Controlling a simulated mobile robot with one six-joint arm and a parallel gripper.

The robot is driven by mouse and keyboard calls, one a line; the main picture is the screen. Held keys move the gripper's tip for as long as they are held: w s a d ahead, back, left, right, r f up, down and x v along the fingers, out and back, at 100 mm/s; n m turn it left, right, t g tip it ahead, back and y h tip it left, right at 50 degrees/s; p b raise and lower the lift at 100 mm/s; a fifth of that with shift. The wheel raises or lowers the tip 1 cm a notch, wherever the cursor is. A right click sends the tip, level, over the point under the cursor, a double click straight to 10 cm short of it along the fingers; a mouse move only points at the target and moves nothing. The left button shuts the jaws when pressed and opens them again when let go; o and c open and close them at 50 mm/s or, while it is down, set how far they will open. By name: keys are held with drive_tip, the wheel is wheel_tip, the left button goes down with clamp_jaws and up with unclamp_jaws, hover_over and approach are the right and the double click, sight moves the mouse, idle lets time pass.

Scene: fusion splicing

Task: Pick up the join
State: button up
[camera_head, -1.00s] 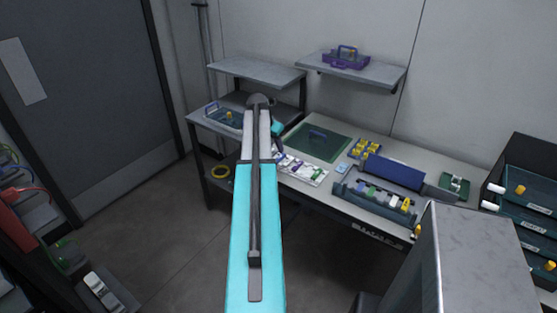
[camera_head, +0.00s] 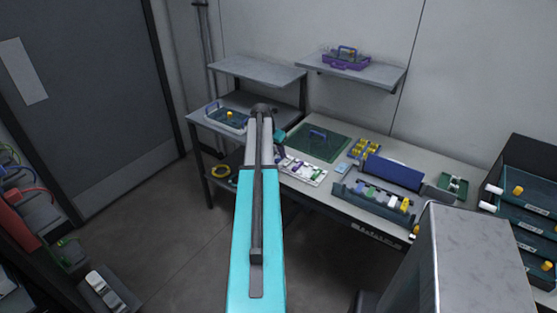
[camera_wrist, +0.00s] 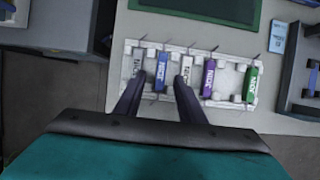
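A white rack (camera_wrist: 222,58) lies on the bench below my gripper in the wrist view. It holds several small labelled pieces side by side: a grey-white one (camera_wrist: 138,65), a blue one (camera_wrist: 162,72), a white one (camera_wrist: 186,68), a purple one (camera_wrist: 209,78) and a green one (camera_wrist: 250,85). I cannot tell which is the join. My gripper (camera_wrist: 158,80) is open, its two dark fingers apart and reaching over the rack's left part, with the blue piece between the tips. No held thing shows. The rack also shows in the head view (camera_head: 318,174), partly hidden by my arm.
A green mat (camera_head: 318,143) lies behind the rack on the bench. A blue-lidded tray (camera_head: 390,172) with coloured pieces stands to the right. A carry tray (camera_head: 226,118) sits at left, a purple caddy (camera_head: 346,61) on the wall shelf. Green drawers (camera_head: 530,208) stand far right.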

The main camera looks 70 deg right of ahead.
sight(279, 157)
drive_tip(key=shift+p+x, duration=0.5)
drive_tip(key=shift+x, duration=1.25)
drive_tip(key=shift+r, duration=0.1)
drive_tip(key=shift+w, duration=0.1)
clamp_jaws()
